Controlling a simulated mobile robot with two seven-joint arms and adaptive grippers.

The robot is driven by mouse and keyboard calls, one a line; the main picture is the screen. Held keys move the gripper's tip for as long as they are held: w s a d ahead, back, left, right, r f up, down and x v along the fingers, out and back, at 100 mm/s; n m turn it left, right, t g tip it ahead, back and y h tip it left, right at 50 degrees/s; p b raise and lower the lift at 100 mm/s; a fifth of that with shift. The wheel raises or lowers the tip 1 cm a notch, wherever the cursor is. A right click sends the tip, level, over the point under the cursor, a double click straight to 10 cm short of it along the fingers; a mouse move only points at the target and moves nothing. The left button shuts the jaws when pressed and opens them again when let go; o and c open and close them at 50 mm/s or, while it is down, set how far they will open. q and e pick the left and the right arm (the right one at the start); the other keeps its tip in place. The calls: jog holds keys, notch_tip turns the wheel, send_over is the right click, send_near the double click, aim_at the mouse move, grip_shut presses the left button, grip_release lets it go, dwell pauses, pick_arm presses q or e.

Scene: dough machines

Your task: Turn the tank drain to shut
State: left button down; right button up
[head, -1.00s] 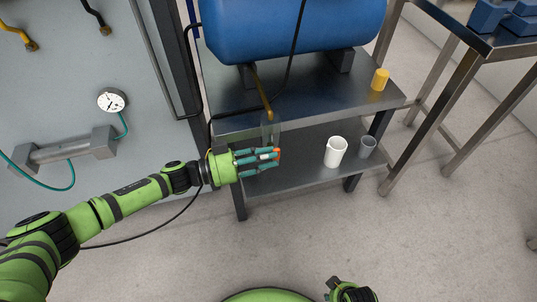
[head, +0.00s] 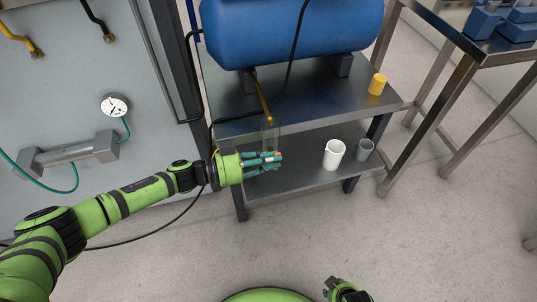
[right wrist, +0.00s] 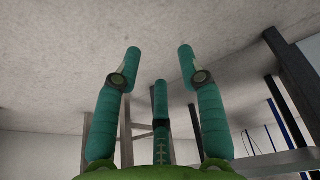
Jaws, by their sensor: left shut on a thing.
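The blue tank (head: 290,30) lies across the top of the steel stand.
A white cup (head: 334,155) and a grey cup (head: 364,149) stand on the lower shelf (head: 300,170), right of my left gripper. A yellow cylinder (head: 377,84) stands on the upper shelf. A steel table (head: 470,60) is at the right.

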pick_arm(q)
jog(key=y+p, duration=0.1)
jog(key=p, duration=0.3)
jog(key=d+g+y+p, duration=0.1)
jog(key=y+p, duration=0.1)
jog(key=p, duration=0.2)
jog(key=d+y+p, duration=0.1)
jog(key=p, duration=0.3)
jog(key=shift+w+r+g+y+p, duration=0.15)
jog(key=shift+w+g+y+p, duration=0.15)
jog(key=shift+p, duration=0.1)
pick_arm(e)
jog(key=s+d+r+g, duration=0.1)
jog(key=s+r, duration=0.1)
jog(key=s, duration=0.6)
jog(key=s+d+r+g, duration=0.1)
jog(key=s+r, duration=0.1)
jog(key=s, duration=0.7)
jog(key=shift+d+r+g, duration=0.2)
jog(key=shift+r+g, duration=0.1)
jog(key=shift+s, duration=0.1)
pick_arm(q)
jog(key=c, duration=1.4)
grip_release()
jog(key=shift+c, duration=0.2)
